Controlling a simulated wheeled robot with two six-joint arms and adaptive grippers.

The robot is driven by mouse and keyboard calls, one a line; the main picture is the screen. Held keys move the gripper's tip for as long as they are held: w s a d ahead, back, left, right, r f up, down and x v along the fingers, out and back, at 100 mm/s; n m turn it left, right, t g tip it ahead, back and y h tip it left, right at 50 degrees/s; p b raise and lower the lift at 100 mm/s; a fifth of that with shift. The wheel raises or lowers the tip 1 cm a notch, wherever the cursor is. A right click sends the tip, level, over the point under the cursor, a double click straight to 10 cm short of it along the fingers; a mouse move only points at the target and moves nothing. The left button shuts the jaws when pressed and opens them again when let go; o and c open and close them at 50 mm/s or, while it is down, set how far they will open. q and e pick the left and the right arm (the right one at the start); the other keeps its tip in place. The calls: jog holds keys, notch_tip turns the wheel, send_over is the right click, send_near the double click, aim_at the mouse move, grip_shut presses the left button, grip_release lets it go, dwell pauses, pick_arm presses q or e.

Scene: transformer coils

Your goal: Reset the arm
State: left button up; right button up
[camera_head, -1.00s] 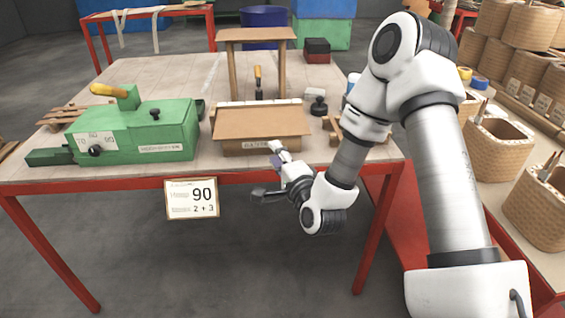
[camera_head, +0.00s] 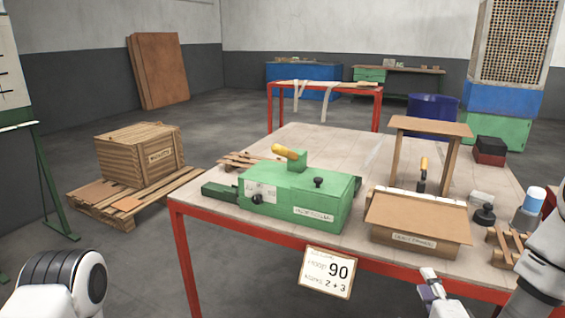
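My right gripper (camera_head: 432,290) is only partly in view at the bottom edge, just in front of the red table edge. More of my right arm (camera_head: 545,270) shows at the lower right. A rounded white and dark part of my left arm (camera_head: 65,283) shows at the lower left, and the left gripper is out of view.
The red-framed table (camera_head: 235,222) holds a green machine (camera_head: 295,195) with a yellow handle, a brown box (camera_head: 420,218) and a small wooden stand (camera_head: 432,126). A sign (camera_head: 327,272) hangs in front. A crate (camera_head: 140,155) sits on a pallet (camera_head: 125,200) at left. Grey floor lies between.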

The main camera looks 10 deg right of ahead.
jog(key=s+a+f+n+g+y, duration=0.1)
jog(key=s+a+f+n+g, duration=0.35)
jog(key=f, duration=0.45)
jog(key=s+a+f+n+g+y, duration=0.1)
jog(key=s+a+f+n+g, duration=0.2)
jog(key=s+f, duration=0.45)
jog(key=s+a+f+n+g+y, duration=0.1)
jog(key=s+a+f+n+g, duration=0.25)
jog(key=f, duration=0.65)
jog(key=s+f+n+g, duration=0.4)
jog(key=s+n+g, duration=0.25)
jog(key=s, duration=0.35)
notch_tip(320, 180, up, 14)
jog(key=n+p, duration=0.1)
jog(key=p, duration=1.2)
jog(key=shift+s+d+f+n+p, duration=0.15)
jog(key=shift+s+n+p, duration=0.2)
jog(key=shift+s, duration=0.1)
jog(key=shift+t, duration=0.25)
